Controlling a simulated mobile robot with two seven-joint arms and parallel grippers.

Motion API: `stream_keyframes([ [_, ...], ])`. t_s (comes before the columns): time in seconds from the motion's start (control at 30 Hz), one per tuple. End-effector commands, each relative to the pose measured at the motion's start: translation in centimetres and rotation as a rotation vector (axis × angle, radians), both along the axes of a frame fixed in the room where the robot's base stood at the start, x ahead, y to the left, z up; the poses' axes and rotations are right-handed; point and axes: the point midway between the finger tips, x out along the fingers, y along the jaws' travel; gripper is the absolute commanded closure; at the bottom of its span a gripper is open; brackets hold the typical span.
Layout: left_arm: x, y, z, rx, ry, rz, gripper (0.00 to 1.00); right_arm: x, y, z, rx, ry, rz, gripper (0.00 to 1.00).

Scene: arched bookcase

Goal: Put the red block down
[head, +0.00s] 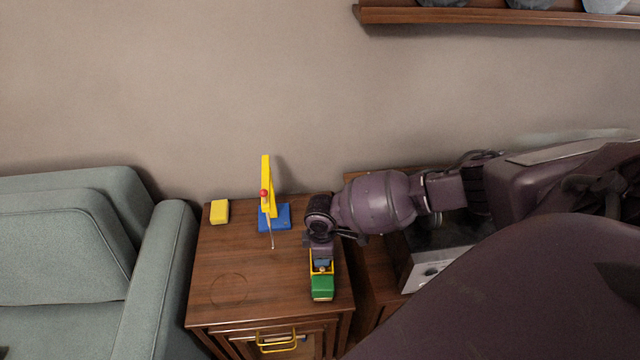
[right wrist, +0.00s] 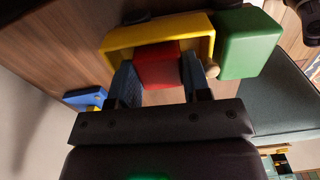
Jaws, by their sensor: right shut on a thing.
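My right gripper (head: 321,256) points down over the toy truck on the wooden cabinet. In the right wrist view its two fingers (right wrist: 160,66) are shut on the red block (right wrist: 157,72). The block is at the truck's yellow bed (right wrist: 120,42), within its walls; I cannot tell whether it touches the floor of the bed. The truck's green cab (head: 322,288) faces the cabinet's front edge and also shows in the wrist view (right wrist: 248,42). In the head view the gripper hides the red block. My left gripper is not in view.
A toy crane with a blue base (head: 283,217) and yellow mast (head: 267,180) stands at the back of the cabinet top (head: 225,265). A yellow block (head: 219,211) lies left of it. The front left of the top is clear. A green-grey sofa (head: 60,240) stands at left.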

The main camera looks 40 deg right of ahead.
Motion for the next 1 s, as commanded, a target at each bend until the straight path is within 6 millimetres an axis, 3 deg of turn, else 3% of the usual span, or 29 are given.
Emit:
stream_keyframes([
  [0.3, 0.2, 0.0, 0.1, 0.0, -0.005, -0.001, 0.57, 0.1, 0.0, -0.2, 0.0, -0.001, -0.001, 0.83],
  [0.33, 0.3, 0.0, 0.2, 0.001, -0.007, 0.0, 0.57, 0.1, 0.0, -0.2, 0.0, -0.002, -0.001, 0.53],
  [0.4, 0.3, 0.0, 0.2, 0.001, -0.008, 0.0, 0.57, 0.1, 0.0, -0.1, 0.0, -0.002, 0.0, 0.45],
  [0.77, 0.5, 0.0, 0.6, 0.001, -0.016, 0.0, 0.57, 0.1, -0.1, 0.6, -0.001, -0.004, 0.0, 0.45],
  [1.0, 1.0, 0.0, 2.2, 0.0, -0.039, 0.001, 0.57, 0.3, -0.1, 4.5, -0.001, -0.011, 0.0, 0.45],
])
